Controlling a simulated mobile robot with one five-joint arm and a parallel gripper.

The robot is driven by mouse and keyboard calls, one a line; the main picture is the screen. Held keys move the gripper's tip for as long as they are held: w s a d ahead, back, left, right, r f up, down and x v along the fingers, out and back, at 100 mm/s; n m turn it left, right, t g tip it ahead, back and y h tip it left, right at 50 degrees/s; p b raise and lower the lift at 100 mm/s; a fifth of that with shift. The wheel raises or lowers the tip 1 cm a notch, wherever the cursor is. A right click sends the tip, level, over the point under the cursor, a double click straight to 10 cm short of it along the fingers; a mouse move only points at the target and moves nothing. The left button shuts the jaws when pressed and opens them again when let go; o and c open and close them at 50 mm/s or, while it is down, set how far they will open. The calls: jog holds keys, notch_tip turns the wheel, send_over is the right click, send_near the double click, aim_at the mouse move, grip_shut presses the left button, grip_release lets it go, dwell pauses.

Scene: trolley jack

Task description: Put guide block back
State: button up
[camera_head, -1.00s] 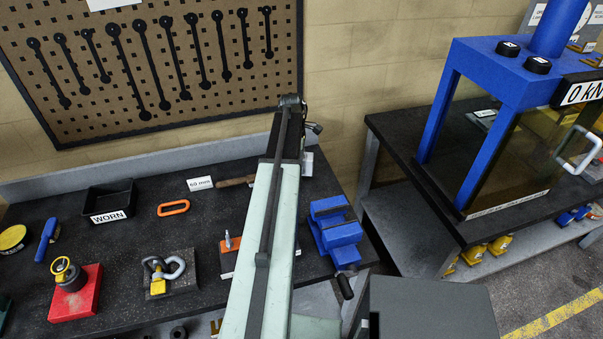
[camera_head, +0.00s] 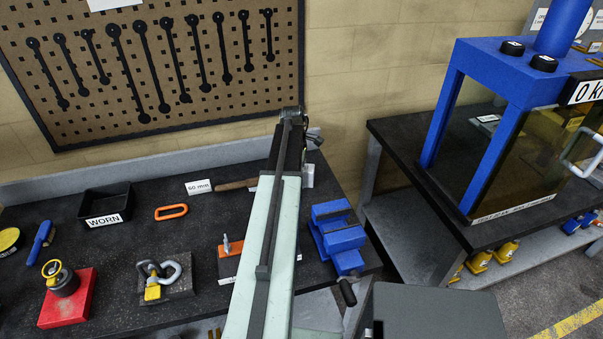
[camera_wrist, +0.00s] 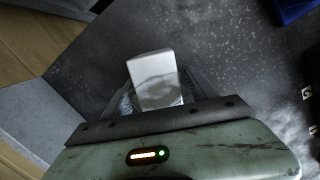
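My gripper (camera_wrist: 155,98) shows in the wrist view with its fingers on either side of a pale grey block (camera_wrist: 155,78), which looks like the guide block. The fingers appear shut on it, though their contact faces are partly hidden. In the head view my gripper (camera_head: 314,136) is at the far end of my arm, over the back right part of the bench. A small pale block (camera_head: 308,175) shows just below it. My arm hides part of the bench behind it.
A blue vise (camera_head: 337,240) stands on the bench's right side. A black WORN bin (camera_head: 105,203), an orange link (camera_head: 171,212), shackle (camera_head: 158,277) and red block (camera_head: 67,300) are left of my arm. A blue press (camera_head: 500,85) stands on the right-hand table. A pegboard hangs behind.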

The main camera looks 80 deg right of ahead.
jog(key=shift+r, duration=0.1)
jog(key=r+p, duration=0.4)
jog(key=w+r+p, duration=0.1)
jog(key=r+p, duration=0.7)
jog(key=shift+w+r, duration=0.1)
jog(key=shift+w, duration=0.1)
jog(key=shift+w, duration=0.1)
